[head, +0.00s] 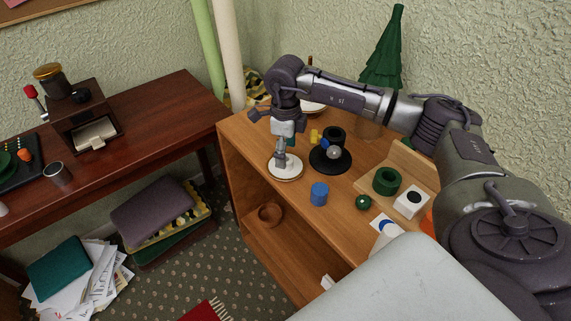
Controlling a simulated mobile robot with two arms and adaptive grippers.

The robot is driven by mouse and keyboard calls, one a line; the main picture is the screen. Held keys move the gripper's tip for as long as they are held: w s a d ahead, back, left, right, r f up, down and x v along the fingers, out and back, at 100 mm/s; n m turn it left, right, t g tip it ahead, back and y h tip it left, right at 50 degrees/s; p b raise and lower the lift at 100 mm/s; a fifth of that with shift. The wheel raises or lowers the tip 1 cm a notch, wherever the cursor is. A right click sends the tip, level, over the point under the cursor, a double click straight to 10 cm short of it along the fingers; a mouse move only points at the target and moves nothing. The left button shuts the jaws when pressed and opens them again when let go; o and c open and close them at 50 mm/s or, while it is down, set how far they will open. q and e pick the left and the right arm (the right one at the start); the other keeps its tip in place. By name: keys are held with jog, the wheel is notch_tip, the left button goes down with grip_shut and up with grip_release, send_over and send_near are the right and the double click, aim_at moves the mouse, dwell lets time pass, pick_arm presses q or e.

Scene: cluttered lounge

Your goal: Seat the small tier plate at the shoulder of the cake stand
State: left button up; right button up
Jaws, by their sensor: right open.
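A round white plate with a brown rim (285,174) lies on the wooden cabinet top, with a grey upright post (281,155) at its middle; this looks like the cake stand. My right gripper (281,122) is open and points down just above the post. Whether it touches the post I cannot tell. Another pale plate (314,107) shows farther back, partly hidden by my right arm; I cannot tell if it is the small tier plate. My left gripper is out of view.
A black disc (343,167) bearing a black ring and grey ball stands close right of the stand. A blue cylinder (319,194), green ball (363,202), green ring (386,181) and white block (410,203) stand nearer. The cabinet's left edge (236,162) is close.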

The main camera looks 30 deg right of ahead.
notch_tip(320, 180, down, 2)
jog(key=shift+w+f, duration=0.1)
jog(key=shift+f, duration=0.35)
jog(key=shift+c, duration=0.8)
jog(key=c, duration=1.2)
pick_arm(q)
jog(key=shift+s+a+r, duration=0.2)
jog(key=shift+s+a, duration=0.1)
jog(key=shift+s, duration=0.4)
pick_arm(e)
jog(key=shift+r, duration=0.15)
